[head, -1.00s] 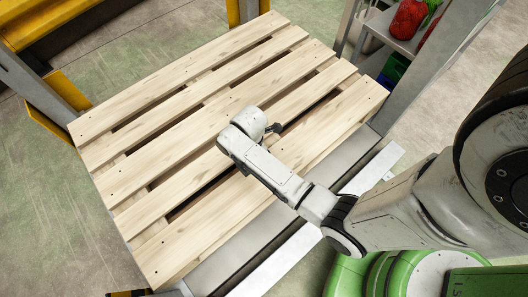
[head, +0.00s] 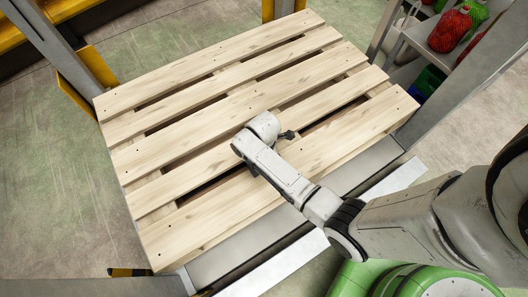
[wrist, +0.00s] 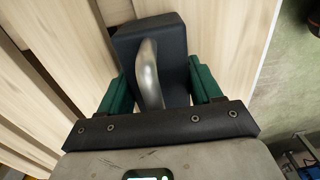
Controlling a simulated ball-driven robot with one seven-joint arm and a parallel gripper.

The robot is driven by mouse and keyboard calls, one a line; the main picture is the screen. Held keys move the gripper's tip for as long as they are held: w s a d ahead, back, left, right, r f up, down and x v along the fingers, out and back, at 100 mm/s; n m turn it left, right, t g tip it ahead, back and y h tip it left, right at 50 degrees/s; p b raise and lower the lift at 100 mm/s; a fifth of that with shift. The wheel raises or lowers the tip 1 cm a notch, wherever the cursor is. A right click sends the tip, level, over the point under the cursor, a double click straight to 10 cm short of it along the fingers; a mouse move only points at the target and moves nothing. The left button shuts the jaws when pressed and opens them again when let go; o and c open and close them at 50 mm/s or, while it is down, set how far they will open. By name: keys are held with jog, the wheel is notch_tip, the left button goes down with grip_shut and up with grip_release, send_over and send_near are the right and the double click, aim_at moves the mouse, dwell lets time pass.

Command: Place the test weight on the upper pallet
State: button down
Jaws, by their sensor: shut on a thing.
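The test weight (wrist: 180,45) is a dark block with a curved silver handle (wrist: 148,72) in the wrist view. My gripper (wrist: 160,88) has green fingers on both sides of the weight and is shut on it. The upper pallet (head: 200,148) is pale slatted wood and fills the middle of the head view. My arm reaches over its near right part, and its slats also show around the weight in the wrist view (wrist: 235,30). In the head view my wrist hides the weight. I cannot tell whether the weight touches the slats.
A grey rack upright (head: 465,85) stands right of the pallet, with a grey beam (head: 255,245) along its near edge. Yellow and grey rack parts (head: 75,90) stand at the left. Shelves at the upper right hold red net bags (head: 450,30). Most of the pallet is bare.

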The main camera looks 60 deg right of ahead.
jog(key=shift+w, duration=0.1)
jog(key=shift+c, duration=0.9)
grip_release()
notch_tip(320, 180, up, 12)
jog(key=p, duration=0.3)
jog(key=s+a+r+m, duration=0.3)
jog(key=s+r+m, duration=0.1)
jog(key=s+m, duration=0.3)
jog(key=s+a+r+m+t, duration=0.1)
jog(key=s+a+r+m, duration=0.2)
jog(key=s+m, duration=0.3)
jog(key=shift+s+r+m, duration=0.4)
jog(key=shift+s+r, duration=0.3)
jog(key=shift+s, duration=0.25)
